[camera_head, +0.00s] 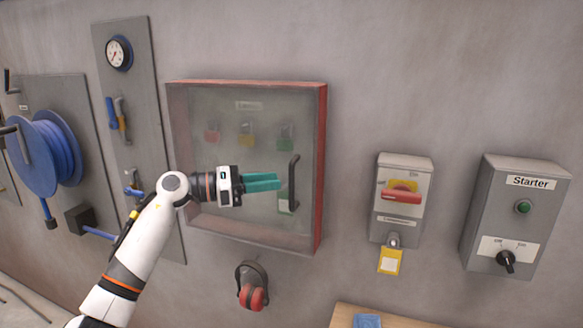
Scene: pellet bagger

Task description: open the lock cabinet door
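The lock cabinet (322,170) is a shallow red-framed box on the wall, in the middle of the head view. Its clear door (240,225) looks shut, with a dark vertical handle (294,182) near its right edge. Behind the door hang a red, a yellow (247,134) and a green padlock (285,138). My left gripper (278,182) has teal fingers pointing right, in front of the door, with the tips just left of the handle. I cannot tell whether they touch it, or whether the fingers are apart. My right gripper is not in view.
Right of the cabinet are an isolator box (402,198) with a red switch and yellow-tagged padlock, and a Starter box (515,215). Red ear defenders (252,288) hang below. A blue hose reel (45,155) and a gauge panel (130,75) are left. A wooden surface (345,316) shows below.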

